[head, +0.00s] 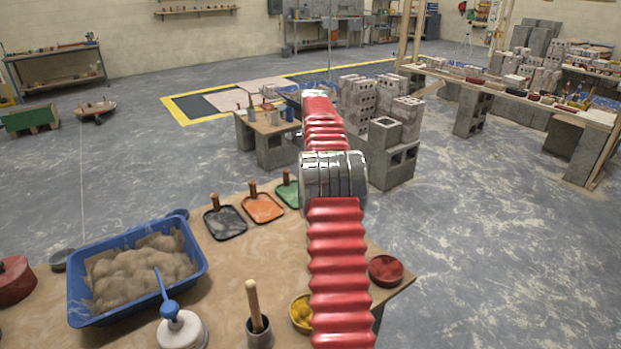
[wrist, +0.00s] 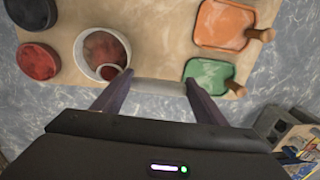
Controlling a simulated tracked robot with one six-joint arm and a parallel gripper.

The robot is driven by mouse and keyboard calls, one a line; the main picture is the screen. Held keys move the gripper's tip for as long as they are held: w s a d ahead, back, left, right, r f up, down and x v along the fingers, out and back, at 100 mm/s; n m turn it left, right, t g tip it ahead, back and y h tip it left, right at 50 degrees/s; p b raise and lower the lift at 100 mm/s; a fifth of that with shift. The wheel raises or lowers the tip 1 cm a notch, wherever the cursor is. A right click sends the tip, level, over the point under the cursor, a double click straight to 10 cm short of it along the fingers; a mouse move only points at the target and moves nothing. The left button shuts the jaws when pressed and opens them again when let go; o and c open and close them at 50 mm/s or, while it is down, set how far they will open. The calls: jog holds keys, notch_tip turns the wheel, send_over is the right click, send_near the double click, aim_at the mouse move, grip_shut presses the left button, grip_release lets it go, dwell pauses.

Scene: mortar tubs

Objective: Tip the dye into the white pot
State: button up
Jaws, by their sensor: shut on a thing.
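The white pot (wrist: 82,43) stands upright in the wrist view, with reddish-brown stuff inside. A small pale dye cup (wrist: 112,72) with red contents shows over the pot's lower right rim. A pale grey bar, which looks like the cup's handle, spans between the fingers of my gripper (wrist: 159,80). The gripper is shut on it, just right of and below the pot in the picture. I cannot tell whether the cup touches the pot or how far it is tilted. In the head view my red arm hides the gripper, the cup and the pot.
A red tub (head: 385,270) and a yellow tub (head: 300,312) flank my arm. A blue sand tray (head: 192,238) and a white pump jar (head: 183,333) stand left.

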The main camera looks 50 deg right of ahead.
jog(key=shift+s+a+r+t+h, duration=0.2)
jog(key=shift+s+r+t, duration=0.05)
jog(key=shift+s+t, duration=0.6)
jog(key=shift+s+a+r+t+h, duration=0.2)
jog(key=shift+s+r+t, duration=0.1)
jog(key=shift+s+t, duration=0.6)
jog(key=shift+s+a+r+t+h, duration=0.25)
jog(key=shift+s+t, duration=0.45)
jog(key=shift+t, duration=0.25)
jog(key=shift+s+a+r+t+h, duration=0.1)
jog(key=shift+s+a+t+h, duration=0.1)
jog(key=shift+s+t, duration=0.8)
jog(key=shift+s+a+t+h, duration=0.15)
jog(key=shift+s+a+t, duration=0.05)
jog(key=shift+s+t, duration=0.8)
jog(key=shift+c, duration=0.2)
jog(key=shift+s+a+r+t+h, duration=0.15)
jog(key=shift+s+t+h, duration=0.15)
jog(key=shift+s+t, duration=0.7)
